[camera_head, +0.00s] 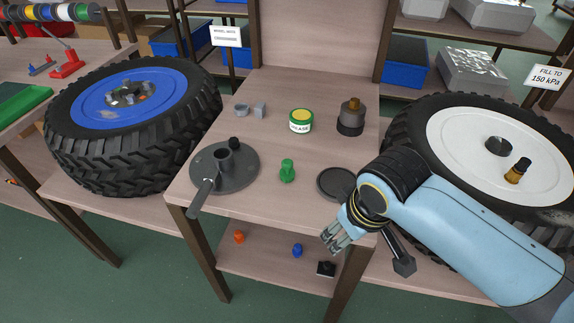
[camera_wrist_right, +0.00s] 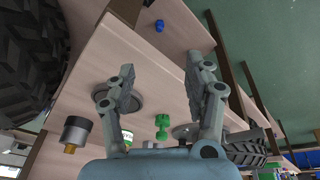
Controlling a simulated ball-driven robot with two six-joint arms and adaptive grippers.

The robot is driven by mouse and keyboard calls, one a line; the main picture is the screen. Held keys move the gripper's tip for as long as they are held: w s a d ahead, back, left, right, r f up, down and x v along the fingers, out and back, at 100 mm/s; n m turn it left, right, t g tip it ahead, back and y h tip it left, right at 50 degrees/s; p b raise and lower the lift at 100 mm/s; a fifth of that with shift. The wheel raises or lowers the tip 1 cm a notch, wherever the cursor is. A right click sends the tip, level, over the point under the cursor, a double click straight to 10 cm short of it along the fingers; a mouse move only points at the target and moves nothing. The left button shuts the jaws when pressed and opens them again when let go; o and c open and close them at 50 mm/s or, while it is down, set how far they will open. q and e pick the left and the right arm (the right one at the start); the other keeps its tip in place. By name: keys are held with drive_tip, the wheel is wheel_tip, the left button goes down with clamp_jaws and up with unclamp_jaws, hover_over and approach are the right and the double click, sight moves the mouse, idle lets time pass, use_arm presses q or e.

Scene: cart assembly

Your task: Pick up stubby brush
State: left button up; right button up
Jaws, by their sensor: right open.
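No thing in view is plainly a brush. Two candidates are a short dark cylinder with a brown top (camera_head: 350,117) upright at the back right of the middle table, and a small black-and-amber piece (camera_head: 517,171) on the right wheel's white hub. I cannot tell which, if either, is the stubby brush. The cylinder also shows in the right wrist view (camera_wrist_right: 76,131). My right gripper (camera_head: 335,238) hangs at the table's front right edge, apart from both. It is open and empty, its fingers spread in the wrist view (camera_wrist_right: 161,75). My left gripper is out of view.
The middle table holds a green knob (camera_head: 287,171), a grease tin (camera_head: 300,121), a dark flat disc (camera_head: 336,183) and a grey plate with a handle (camera_head: 225,168). Large wheels flank it, blue-hubbed (camera_head: 130,101) and white-hubbed (camera_head: 470,140). Small parts lie on the lower shelf (camera_head: 265,268).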

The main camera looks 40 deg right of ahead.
sight(287, 161)
drive_tip(key=w+r+m, duration=0.1)
drive_tip(key=w, duration=0.2)
drive_tip(key=w+r+m, duration=0.1)
drive_tip(key=w, duration=0.2)
drive_tip(key=w+r+m+p, duration=0.1)
drive_tip(key=w+m, duration=0.1)
drive_tip(key=w, duration=0.2)
drive_tip(key=shift+w+d+g, duration=0.1)
drive_tip(key=shift+d+g, duration=0.25)
drive_tip(key=shift+g, duration=0.05)
drive_tip(key=w+r+m+g+p, duration=0.1)
drive_tip(key=w+r+m, duration=0.5)
drive_tip(key=w, duration=0.4)
drive_tip(key=shift+n, duration=0.6)
drive_tip(key=f, duration=0.6)
drive_tip(key=w+d+f, duration=0.1)
drive_tip(key=f, duration=0.2)
drive_tip(key=shift+w+d+f, duration=0.1)
drive_tip(key=shift+f, duration=0.05)
clamp_jaws()
